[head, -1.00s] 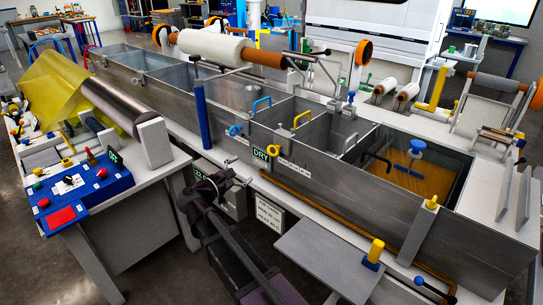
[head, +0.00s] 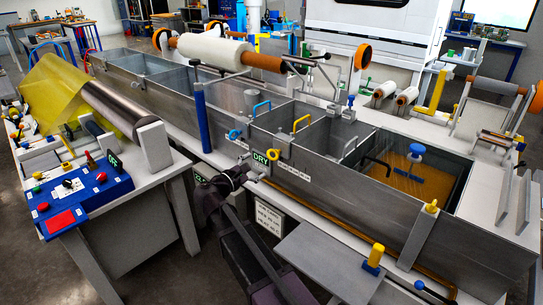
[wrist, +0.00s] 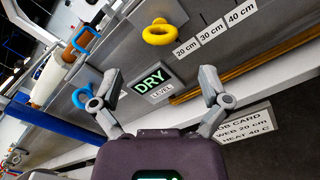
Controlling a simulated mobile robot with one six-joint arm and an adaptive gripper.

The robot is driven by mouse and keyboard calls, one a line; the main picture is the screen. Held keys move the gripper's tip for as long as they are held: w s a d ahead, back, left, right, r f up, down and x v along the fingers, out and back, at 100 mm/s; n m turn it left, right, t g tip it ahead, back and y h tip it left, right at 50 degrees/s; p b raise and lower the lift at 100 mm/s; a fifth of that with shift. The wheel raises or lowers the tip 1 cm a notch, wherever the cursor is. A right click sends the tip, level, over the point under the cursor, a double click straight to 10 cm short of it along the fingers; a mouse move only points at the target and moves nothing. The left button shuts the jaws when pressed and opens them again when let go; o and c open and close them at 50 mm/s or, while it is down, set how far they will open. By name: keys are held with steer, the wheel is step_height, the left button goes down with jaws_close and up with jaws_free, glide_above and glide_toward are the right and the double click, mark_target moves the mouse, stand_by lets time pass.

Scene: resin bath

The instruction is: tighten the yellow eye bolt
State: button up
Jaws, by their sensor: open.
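The yellow eye bolt (head: 273,154) is on the front wall of the long grey bath, just above the DRY display. In the wrist view it is a yellow ring (wrist: 159,36) at top centre, beyond the fingertips. My gripper (head: 253,170) is in front of the bath wall, close to the DRY display (wrist: 152,80). In the wrist view its two fingers (wrist: 160,82) are spread wide with nothing between them, and the display shows in the gap. The eye bolt is ahead of the fingers and apart from them.
A blue eye bolt (head: 235,134) is left of the yellow one; in the wrist view it is near the left finger (wrist: 82,97). Labels marked 20, 30 and 40 cm (wrist: 212,32) run right. A blue post (head: 202,117) stands left. A job card (head: 269,219) hangs below.

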mark_target(272, 153)
steer(key=x, duration=0.8)
steer(key=shift+w+d, duration=0.1)
